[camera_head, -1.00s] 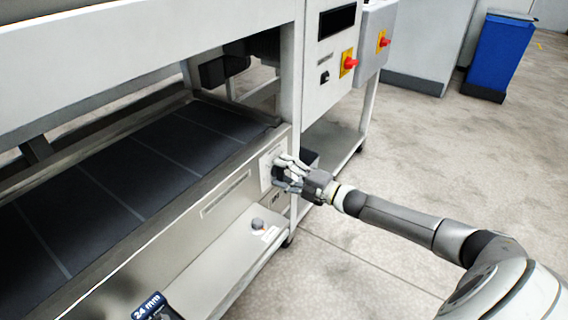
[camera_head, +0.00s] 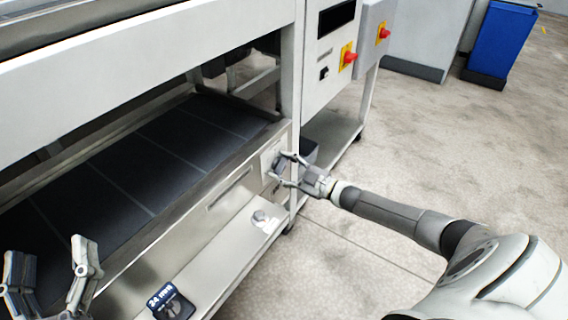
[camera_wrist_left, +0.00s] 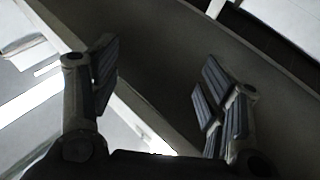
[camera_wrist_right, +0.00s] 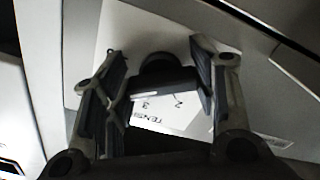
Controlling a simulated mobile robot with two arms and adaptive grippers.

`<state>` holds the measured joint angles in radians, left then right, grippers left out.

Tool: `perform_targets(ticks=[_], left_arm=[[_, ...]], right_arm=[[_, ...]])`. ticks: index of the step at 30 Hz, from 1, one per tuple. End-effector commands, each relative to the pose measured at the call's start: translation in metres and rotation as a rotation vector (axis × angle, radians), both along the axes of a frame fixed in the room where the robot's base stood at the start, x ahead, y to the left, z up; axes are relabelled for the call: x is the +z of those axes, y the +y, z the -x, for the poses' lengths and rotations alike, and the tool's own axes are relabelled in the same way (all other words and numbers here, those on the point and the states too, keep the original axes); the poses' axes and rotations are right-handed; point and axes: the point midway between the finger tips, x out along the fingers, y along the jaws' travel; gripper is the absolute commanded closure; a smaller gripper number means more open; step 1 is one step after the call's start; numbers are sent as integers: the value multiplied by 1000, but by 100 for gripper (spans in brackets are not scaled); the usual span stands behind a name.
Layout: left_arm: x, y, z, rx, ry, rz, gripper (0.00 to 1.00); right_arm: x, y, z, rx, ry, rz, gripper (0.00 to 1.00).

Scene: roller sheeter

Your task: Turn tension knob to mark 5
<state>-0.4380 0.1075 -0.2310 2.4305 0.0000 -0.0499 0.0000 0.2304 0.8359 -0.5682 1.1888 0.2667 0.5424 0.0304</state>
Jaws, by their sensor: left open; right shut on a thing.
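The tension knob (camera_wrist_right: 157,72) is a dark round knob on a white plate (camera_wrist_right: 120,50) in the right wrist view. The plate carries upside-down print, partly readable as "TENSION", with marks 2 and 3 visible; mark 5 is not readable. My right gripper (camera_wrist_right: 158,82) has its fingers on either side of the knob and is shut on it. In the head view my right gripper (camera_head: 279,171) is at the machine's side panel and largely hides the knob. My left gripper (camera_head: 52,272) is open and empty at the lower left; it also shows in the left wrist view (camera_wrist_left: 155,85).
The dark belt (camera_head: 150,165) lies left of the panel. A lower ledge (camera_head: 225,255) holds a dark "24 mm" block (camera_head: 170,302) and a small pale item (camera_head: 263,219). Red switches (camera_head: 349,57) sit on the cabinet behind. Floor at the right is open.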

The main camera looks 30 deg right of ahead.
Motion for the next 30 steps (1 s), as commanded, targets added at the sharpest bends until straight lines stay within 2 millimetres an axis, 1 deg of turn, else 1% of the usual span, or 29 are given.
perform_targets(ticks=[6, 15, 21, 30], left_arm=[[-31, 3, -8, 11, 180, -49, 31], [-64, 7, -9, 20, 346, -93, 31], [-76, 9, -7, 24, 408, -108, 31], [-83, 10, -6, 27, 444, -117, 31]], right_arm=[[-1, 0, 1, -2, 82, -184, 71], [-2, 1, 1, -3, 168, -395, 71], [-2, 2, 2, -2, 205, -483, 71], [-3, 2, 2, -2, 227, -538, 71]])
